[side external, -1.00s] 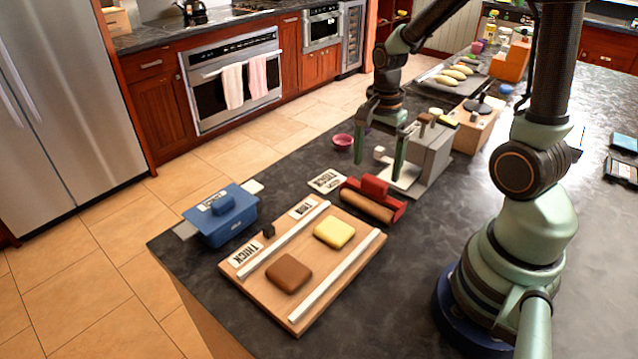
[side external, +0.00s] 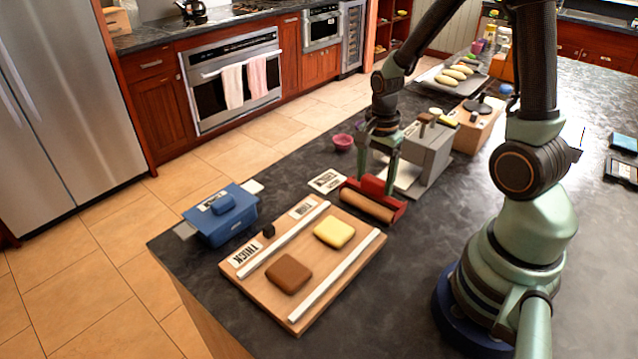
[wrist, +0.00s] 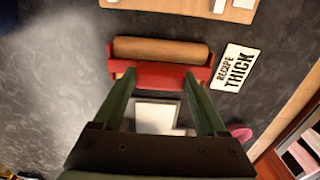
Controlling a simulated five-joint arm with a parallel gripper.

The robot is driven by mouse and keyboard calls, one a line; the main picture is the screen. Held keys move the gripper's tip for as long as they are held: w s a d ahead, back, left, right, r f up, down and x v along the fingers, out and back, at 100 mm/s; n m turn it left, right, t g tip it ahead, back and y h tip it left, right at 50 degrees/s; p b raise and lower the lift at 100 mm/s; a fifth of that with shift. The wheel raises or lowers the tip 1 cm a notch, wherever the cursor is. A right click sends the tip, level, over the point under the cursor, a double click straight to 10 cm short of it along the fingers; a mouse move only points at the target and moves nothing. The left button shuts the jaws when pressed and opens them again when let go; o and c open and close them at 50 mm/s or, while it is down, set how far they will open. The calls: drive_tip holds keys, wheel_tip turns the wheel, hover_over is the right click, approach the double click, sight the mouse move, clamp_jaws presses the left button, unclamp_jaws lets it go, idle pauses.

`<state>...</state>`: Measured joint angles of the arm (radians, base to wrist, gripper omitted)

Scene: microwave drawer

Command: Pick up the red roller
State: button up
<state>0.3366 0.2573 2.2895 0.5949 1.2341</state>
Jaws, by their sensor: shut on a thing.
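The red roller (side external: 373,185) has a red body with a raised red block and a tan wooden cylinder along its front. It sits on the dark counter just beyond the wooden board. My gripper (side external: 377,172) has come down on it from above, with its green fingers on either side of the raised red block, shut on it. In the wrist view the two fingertips reach the red body of the roller (wrist: 158,72), and the tan cylinder lies past them. No gap under the roller can be made out.
The wooden board (side external: 262,282) with white rails holds a brown slab (side external: 288,273) and a yellow slab (side external: 334,232). A blue box (side external: 222,218) stands left. A recipe card (side external: 326,181) lies beside the roller. A grey block-like press (side external: 430,150) stands close behind.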

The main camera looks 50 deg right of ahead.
sight(374, 179)
wheel_tip(374, 179, up, 19)
drive_tip(key=a+f, duration=0.4)
drive_tip(key=a, duration=0.3)
drive_tip(key=a+f, duration=0.4)
drive_tip(key=a, duration=0.3)
drive_tip(key=shift+f, duration=3.2)
